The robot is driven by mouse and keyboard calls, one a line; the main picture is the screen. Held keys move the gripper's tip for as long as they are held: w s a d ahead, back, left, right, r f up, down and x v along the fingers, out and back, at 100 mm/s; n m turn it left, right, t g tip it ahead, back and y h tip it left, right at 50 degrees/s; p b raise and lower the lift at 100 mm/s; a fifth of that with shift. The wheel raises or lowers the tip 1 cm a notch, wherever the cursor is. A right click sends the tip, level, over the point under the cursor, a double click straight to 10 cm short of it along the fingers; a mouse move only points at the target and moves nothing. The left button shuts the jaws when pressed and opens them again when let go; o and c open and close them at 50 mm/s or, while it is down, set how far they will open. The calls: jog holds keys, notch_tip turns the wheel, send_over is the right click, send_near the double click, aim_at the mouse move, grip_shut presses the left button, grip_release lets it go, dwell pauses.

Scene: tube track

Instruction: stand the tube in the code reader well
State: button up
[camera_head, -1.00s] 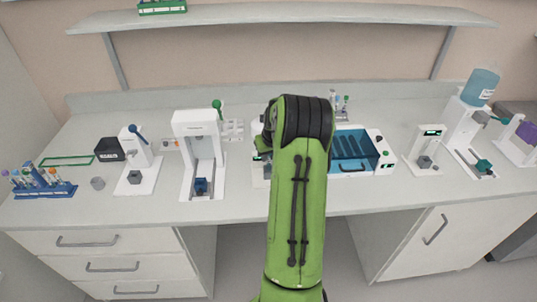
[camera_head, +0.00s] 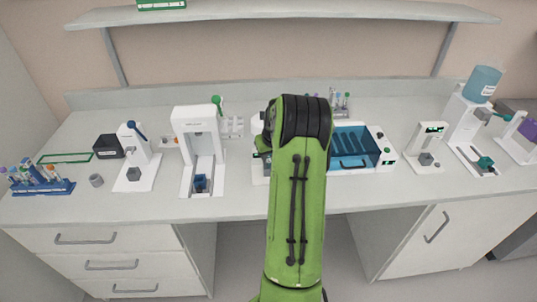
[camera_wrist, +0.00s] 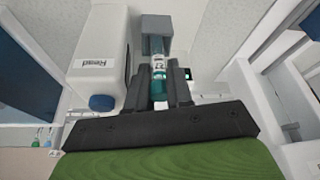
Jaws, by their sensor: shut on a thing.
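In the wrist view my gripper (camera_wrist: 158,92) is shut on a tube (camera_wrist: 158,62) with a teal body and a pale printed label. A grey square block (camera_wrist: 157,24) lies just beyond the tube's far end. It looks like the code reader well; I cannot tell whether the tube end is inside it or only in front of it. A small dark display (camera_wrist: 188,74) shows beside the right finger. In the head view my green arm hides the gripper, the tube and most of the device behind it.
A white housing with a blue knob (camera_wrist: 102,102) stands close left of my gripper in the wrist view. In the head view a white press (camera_head: 200,140) stands left of my arm and a blue-lidded box (camera_head: 350,148) right. A tube rack (camera_head: 40,182) is far left.

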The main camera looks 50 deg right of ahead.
jog(key=o, duration=0.9)
jog(key=shift+a, duration=0.1)
jog(key=shift+c, duration=0.2)
jog(key=shift+s+d+r, duration=0.1)
jog(key=shift+d, duration=0.1)
jog(key=p+v, duration=0.1)
jog(key=v, duration=1.4)
jog(key=shift+a+r, duration=0.3)
jog(key=shift+a, duration=0.05)
